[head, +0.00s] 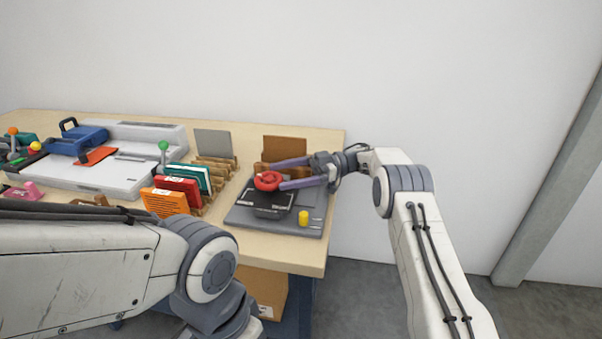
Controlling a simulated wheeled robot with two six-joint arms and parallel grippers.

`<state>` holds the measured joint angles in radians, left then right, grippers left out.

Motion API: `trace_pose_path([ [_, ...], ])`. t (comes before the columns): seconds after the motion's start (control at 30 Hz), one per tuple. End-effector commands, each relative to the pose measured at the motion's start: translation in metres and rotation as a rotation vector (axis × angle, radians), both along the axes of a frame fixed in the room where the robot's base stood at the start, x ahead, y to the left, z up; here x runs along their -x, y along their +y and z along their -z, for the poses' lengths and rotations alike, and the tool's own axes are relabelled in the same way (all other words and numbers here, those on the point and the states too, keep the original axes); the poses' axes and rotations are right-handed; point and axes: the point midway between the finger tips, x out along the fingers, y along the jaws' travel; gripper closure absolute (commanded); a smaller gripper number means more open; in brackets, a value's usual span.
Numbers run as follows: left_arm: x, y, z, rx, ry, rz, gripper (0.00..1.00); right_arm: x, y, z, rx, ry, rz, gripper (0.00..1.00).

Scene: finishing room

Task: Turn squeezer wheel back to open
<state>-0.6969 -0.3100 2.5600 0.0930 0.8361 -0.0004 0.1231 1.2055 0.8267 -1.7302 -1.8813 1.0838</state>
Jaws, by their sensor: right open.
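The squeezer is a grey base (290,222) with a black block (262,198) on it, near the right end of the table. Its red wheel (267,182) sits on top of the black block. My right gripper (273,175) reaches in from the right with two long purple fingers. The fingers are open, one on the far side of the wheel and one on its near right side. I cannot tell whether they touch it. My left arm fills the lower left, and its gripper is out of view.
Racks with orange (165,203), red (180,190) and teal booklets stand to the left. A green-knobbed lever (163,150) and a white machine (85,172) are farther left. A brown panel (285,149) stands behind.

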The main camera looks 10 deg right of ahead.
Motion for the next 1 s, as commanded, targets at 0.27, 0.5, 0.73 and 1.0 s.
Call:
trace_pose_path([
  [0.27,0.0,0.0,0.005,0.0,0.0,0.0,0.0,-0.011,-0.045,0.001,-0.001,-0.002,0.001,0.0],
  [0.5,0.0,0.0,0.006,0.0,0.0,0.0,0.0,-0.013,-0.058,0.001,-0.001,0.0,-0.001,0.0],
  [0.73,0.0,0.0,0.006,0.0,0.0,0.0,0.0,-0.013,-0.06,0.0,-0.001,0.0,-0.001,0.0],
  [1.0,0.0,0.0,-0.002,0.0,0.0,0.0,0.0,-0.021,-0.049,-0.014,-0.02,-0.011,0.03,0.0],
])
